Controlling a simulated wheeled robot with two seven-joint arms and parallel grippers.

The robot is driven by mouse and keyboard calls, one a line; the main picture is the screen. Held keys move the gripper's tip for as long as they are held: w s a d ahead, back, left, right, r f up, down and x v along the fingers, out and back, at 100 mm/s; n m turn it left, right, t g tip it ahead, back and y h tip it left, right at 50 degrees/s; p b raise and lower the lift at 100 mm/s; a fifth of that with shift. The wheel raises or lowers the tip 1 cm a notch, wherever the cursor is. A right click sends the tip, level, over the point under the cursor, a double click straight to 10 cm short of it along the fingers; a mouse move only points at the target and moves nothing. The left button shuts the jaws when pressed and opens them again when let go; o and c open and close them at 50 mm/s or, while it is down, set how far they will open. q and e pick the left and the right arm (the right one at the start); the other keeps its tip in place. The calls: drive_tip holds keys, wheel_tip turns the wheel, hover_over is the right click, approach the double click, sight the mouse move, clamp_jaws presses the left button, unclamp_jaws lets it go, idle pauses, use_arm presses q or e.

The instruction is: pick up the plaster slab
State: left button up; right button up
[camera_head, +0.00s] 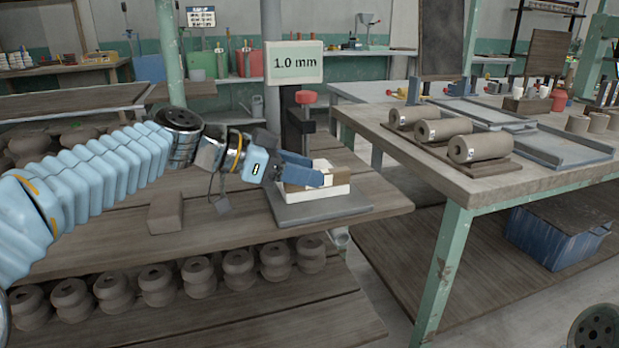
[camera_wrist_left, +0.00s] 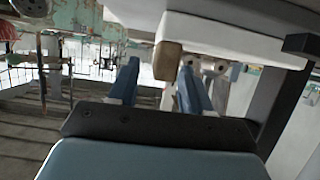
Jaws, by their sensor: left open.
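The white plaster slab (camera_head: 338,191) lies flat on a grey plate (camera_head: 300,214) on the wooden bench, below the "1.0 mm" sign. A small tan piece (camera_head: 324,165) shows on or beside its top, and my fingers hide part of the slab. My left gripper (camera_head: 316,172) is open, with its blue fingers at the slab's left side. In the left wrist view the slab (camera_wrist_left: 235,36) crosses the top, with a tan block (camera_wrist_left: 168,58) beside it near the finger tips (camera_wrist_left: 160,72). I cannot tell whether the fingers touch anything. My right gripper is not in view.
A dark post with a red knob (camera_head: 306,97) stands behind the plate. A brown block (camera_head: 165,212) lies on the bench to the left. Several clay pieces (camera_head: 157,285) stand on the shelf below. A second table (camera_head: 450,178) with clay cylinders (camera_head: 478,147) is on the right.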

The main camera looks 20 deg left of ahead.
use_arm(q)
drive_tip(key=shift+x, duration=1.1)
drive_tip(key=shift+c, duration=0.3)
clamp_jaws()
drive_tip(key=shift+r, duration=0.1)
drive_tip(key=shift+r, duration=0.3)
